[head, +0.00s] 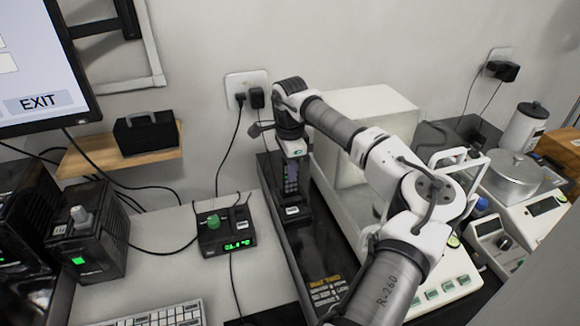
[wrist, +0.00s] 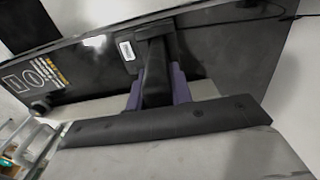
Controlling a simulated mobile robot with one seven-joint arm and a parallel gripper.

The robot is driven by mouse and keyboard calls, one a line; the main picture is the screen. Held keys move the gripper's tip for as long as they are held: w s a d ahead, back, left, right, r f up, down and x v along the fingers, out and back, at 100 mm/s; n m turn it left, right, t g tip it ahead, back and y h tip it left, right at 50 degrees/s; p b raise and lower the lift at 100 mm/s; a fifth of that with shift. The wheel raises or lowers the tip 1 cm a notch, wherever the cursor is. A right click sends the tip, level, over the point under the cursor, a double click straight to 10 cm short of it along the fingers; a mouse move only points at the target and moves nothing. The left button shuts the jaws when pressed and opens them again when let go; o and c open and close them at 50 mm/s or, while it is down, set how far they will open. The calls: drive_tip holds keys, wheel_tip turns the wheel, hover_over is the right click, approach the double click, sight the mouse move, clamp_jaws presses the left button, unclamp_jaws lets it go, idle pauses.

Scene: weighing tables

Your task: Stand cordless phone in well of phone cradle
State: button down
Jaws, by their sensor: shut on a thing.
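The cordless phone (head: 291,184) is dark with a keypad face and stands about upright below my gripper (head: 292,163). It also shows as a black bar in the wrist view (wrist: 155,82), between the purple-sided fingers of my gripper (wrist: 157,92). My gripper is shut on its upper part. The phone cradle (head: 292,211) is a low black block with a white label, also in the wrist view (wrist: 128,51). The phone's lower end meets the cradle in both views. The well is hidden, so I cannot tell how deep the phone sits.
The cradle stands on a glossy black surface (head: 312,245). A white box-like enclosure (head: 370,105) is close to the right. A wall socket with plugs (head: 247,88) is behind.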

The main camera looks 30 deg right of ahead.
drive_tip(key=shift+f, duration=0.3)
drive_tip(key=c, duration=0.6)
unclamp_jaws()
drive_tip(key=shift+s, duration=0.1)
drive_tip(key=shift+a, duration=0.1)
drive_tip(key=shift+r+p, duration=2.2)
drive_tip(key=shift+r, duration=1.65)
